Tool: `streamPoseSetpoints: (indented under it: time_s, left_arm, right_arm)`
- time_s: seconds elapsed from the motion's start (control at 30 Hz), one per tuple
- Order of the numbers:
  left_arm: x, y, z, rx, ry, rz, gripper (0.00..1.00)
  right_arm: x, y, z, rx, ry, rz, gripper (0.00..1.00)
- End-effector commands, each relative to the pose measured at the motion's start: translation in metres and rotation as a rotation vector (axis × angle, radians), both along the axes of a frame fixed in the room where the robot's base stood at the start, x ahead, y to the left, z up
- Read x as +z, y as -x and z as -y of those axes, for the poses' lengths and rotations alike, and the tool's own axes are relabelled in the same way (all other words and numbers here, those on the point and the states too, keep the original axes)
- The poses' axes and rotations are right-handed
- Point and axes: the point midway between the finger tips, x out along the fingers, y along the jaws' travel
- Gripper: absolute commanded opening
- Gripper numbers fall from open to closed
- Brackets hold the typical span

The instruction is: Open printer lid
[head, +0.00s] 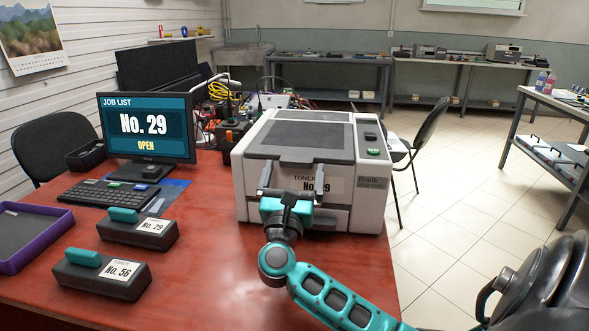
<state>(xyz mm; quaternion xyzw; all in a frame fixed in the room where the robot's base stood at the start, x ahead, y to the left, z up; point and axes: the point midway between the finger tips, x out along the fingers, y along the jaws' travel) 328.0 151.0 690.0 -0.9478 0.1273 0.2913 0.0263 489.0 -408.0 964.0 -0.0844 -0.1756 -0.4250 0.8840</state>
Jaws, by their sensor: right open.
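The white and grey printer (350,175) stands on the red-brown table, right of the monitor. Its dark-topped lid (300,135) looks closed. Its front has a label reading "TONER" and a partly hidden number ending in 9. My right gripper (291,176) is at the printer's front, below the lid's front edge, with its two fingers apart and pointing at the printer. Nothing shows between the fingers. I cannot tell whether the fingertips touch the lid or front. The gripper hides part of the front. My left gripper is not in view.
A monitor (148,128) reads "No. 29 OPEN", with a keyboard (108,193) before it. Toner cartridges No. 29 (138,231) and No. 56 (103,275) lie front left, beside a purple tray (60,240). Cables and clutter lie behind. A black chair (425,135) stands right of the table.

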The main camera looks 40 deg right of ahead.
Motion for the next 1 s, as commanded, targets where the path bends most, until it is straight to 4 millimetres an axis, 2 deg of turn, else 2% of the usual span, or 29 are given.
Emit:
streamPoseSetpoints:
  time_s: [0.13,0.4,1.0]
  left_arm:
    - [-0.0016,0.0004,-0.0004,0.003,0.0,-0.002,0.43]
    - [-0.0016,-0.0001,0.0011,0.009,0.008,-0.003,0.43]
    - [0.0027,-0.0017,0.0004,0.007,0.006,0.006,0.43]
  right_arm:
    - [0.0038,-0.0049,0.0066,0.0,0.001,0.0,1.0]
    - [0.0038,-0.0055,0.0074,0.0,0.0,0.0,1.0]
    - [0.0035,-0.0053,0.0071,-0.001,0.0,0.0,0.43]
